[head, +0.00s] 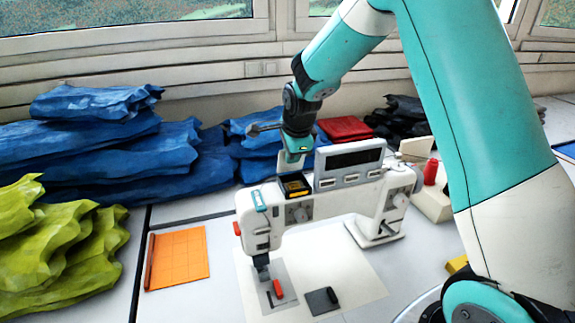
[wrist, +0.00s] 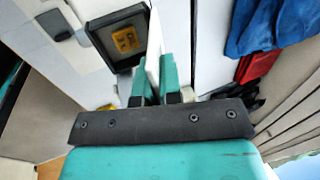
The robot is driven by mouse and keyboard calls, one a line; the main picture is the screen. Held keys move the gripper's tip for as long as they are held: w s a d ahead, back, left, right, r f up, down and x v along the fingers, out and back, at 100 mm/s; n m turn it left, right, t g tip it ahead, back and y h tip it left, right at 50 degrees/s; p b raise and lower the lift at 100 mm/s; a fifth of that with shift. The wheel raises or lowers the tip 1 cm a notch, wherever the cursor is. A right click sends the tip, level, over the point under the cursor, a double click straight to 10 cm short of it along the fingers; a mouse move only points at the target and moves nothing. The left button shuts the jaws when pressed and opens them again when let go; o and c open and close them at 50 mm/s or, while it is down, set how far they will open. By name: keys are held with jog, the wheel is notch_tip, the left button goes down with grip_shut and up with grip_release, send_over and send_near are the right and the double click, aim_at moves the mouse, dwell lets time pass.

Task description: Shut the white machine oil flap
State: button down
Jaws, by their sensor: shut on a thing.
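The white sewing machine (head: 325,206) stands on the table. On its top is a dark-framed open oil bay (head: 294,186) with a yellow label inside; the bay also shows in the wrist view (wrist: 122,38). The white flap (wrist: 153,45) stands raised along one edge of the bay and is seen nearly edge-on in the wrist view. My gripper (wrist: 156,82) is shut on the flap, one teal finger on each side.
A grey display panel (head: 349,162) rises on the machine right beside my gripper. Blue fabric stacks (head: 100,155) and a red folded cloth (head: 345,129) lie behind. An orange mat (head: 178,258) lies at left. A red spool (head: 431,172) stands at right.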

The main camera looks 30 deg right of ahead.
jog(key=shift+s+d, duration=0.1)
dwell(0.4)
jog(key=c, duration=1.3)
grip_release()
jog(key=b+v, duration=0.4)
jog(key=v, duration=1.3)
jog(key=shift+s+a+r, duration=0.15)
jog(key=shift+s+a, duration=0.05)
